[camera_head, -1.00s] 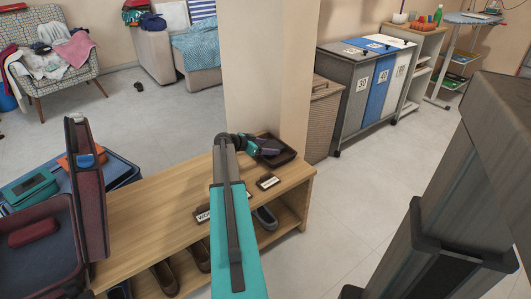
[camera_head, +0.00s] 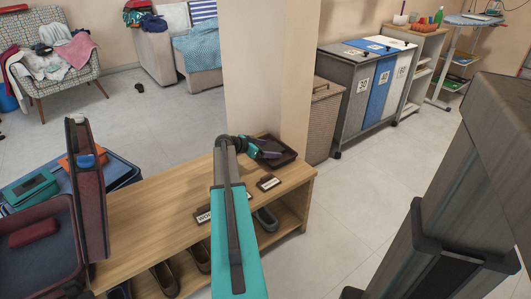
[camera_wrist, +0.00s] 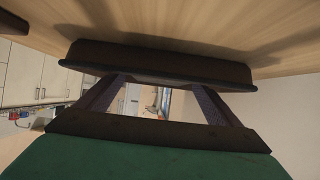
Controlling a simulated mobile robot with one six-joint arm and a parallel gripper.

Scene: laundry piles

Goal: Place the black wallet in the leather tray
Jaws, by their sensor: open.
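The dark brown leather tray (camera_head: 286,162) sits on the far right end of the wooden bench, against the pillar. My gripper (camera_head: 268,153), teal and dark, is low over the tray with its fingers open. In the wrist view the tray (camera_wrist: 160,62) shows from the side, just beyond the open fingers (camera_wrist: 160,100), with nothing seen between them. I cannot make out the black wallet for certain; dark shapes merge inside the tray, and its wall hides the inside in the wrist view.
Small label signs (camera_head: 268,183) stand on the wooden bench (camera_head: 150,215), with shoes on the shelf below. An open suitcase (camera_head: 40,235) is at the left. The pillar (camera_head: 268,70) rises close behind the tray. A woven hamper (camera_head: 323,120) and sorting bins (camera_head: 365,95) stand beyond.

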